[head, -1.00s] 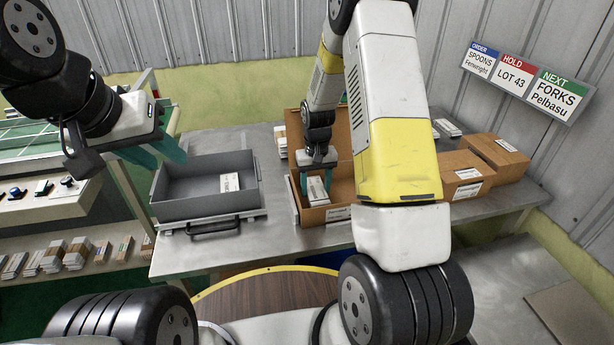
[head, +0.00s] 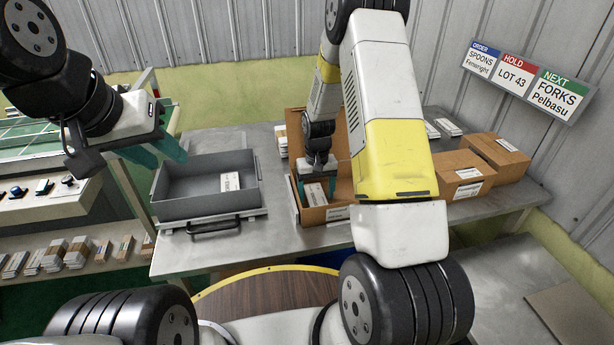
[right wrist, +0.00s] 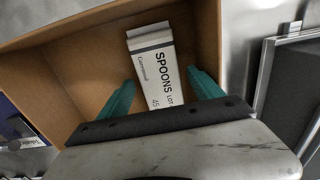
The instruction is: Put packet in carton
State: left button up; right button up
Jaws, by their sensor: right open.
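A white packet labelled SPOONS (right wrist: 154,65) lies in the open cardboard carton (right wrist: 90,32), seen in the right wrist view. In the head view the packet (head: 316,194) shows inside the carton (head: 338,213). My right gripper (right wrist: 160,95) is open, its teal fingers on either side of the packet's near part; I cannot tell whether they touch it. In the head view the right gripper (head: 318,181) reaches down into the carton. My left gripper (head: 160,150) is over the left side of the table, teal fingers apart and empty.
A grey tray (head: 170,208) with another white packet (head: 231,181) stands left of the carton. Two closed boxes (head: 462,175) and white packets (head: 450,127) are at the right. Order signs (head: 525,82) hang on the wall. A shelf with several packets (head: 75,250) is at the left.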

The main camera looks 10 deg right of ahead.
notch_tip(320, 180, up, 12)
notch_tip(320, 180, up, 11)
jog(key=t, duration=0.2)
send_over(316, 197)
jog(key=s, duration=0.4)
jog(key=s+a+r+t+y, duration=0.1)
jog(key=s+r+t, duration=0.1)
jog(key=s+r, duration=0.4)
jog(key=s+a+r+t+y, duration=0.1)
jog(key=s+r, duration=0.5)
jog(key=s, duration=0.8)
jog(key=shift+t, duration=0.6)
